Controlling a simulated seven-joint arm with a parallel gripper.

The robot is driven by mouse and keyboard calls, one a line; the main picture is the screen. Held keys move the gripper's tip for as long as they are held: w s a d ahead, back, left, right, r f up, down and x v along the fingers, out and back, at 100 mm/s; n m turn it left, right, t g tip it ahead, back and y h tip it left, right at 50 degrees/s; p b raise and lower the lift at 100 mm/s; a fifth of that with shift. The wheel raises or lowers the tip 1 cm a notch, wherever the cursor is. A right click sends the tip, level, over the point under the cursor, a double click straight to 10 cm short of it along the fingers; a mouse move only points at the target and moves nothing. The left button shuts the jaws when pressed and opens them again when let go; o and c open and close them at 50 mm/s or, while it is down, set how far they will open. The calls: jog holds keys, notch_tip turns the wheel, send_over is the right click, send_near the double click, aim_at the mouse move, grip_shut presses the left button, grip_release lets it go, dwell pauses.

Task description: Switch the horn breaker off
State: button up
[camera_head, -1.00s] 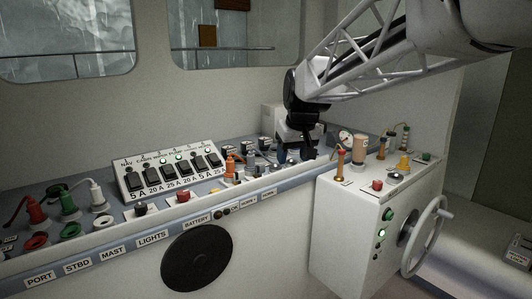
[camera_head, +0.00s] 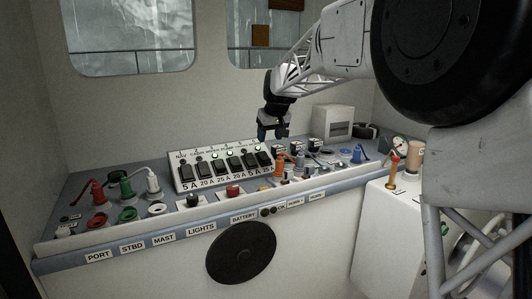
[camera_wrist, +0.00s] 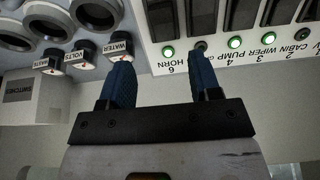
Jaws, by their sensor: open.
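The breaker panel (camera_head: 222,166) is a sloped white box with a row of black rocker switches on the console. The horn breaker (camera_wrist: 166,18) is the end rocker, labelled 6 HORN upside down in the wrist view. Its green lamp (camera_wrist: 168,51) is lit. In the head view the horn breaker (camera_head: 264,161) is at the panel's right end. My gripper (camera_wrist: 162,72) is open and empty, with its two blue fingers apart and the horn lamp and label between them in the picture. In the head view my gripper (camera_head: 272,134) is above the panel's right end. I see no contact with the rocker.
Red, green and white plugs (camera_head: 152,180) are at left. A grey-white box (camera_head: 333,122) stands behind at right. The wall rises close behind the console.

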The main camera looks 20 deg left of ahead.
aim_at(263, 155)
jog(key=shift+w+a, duration=0.2)
jog(key=shift+a, duration=0.3)
jog(key=shift+f, duration=0.2)
jog(key=shift+x, duration=3.8)
jog(key=shift+a, duration=0.1)
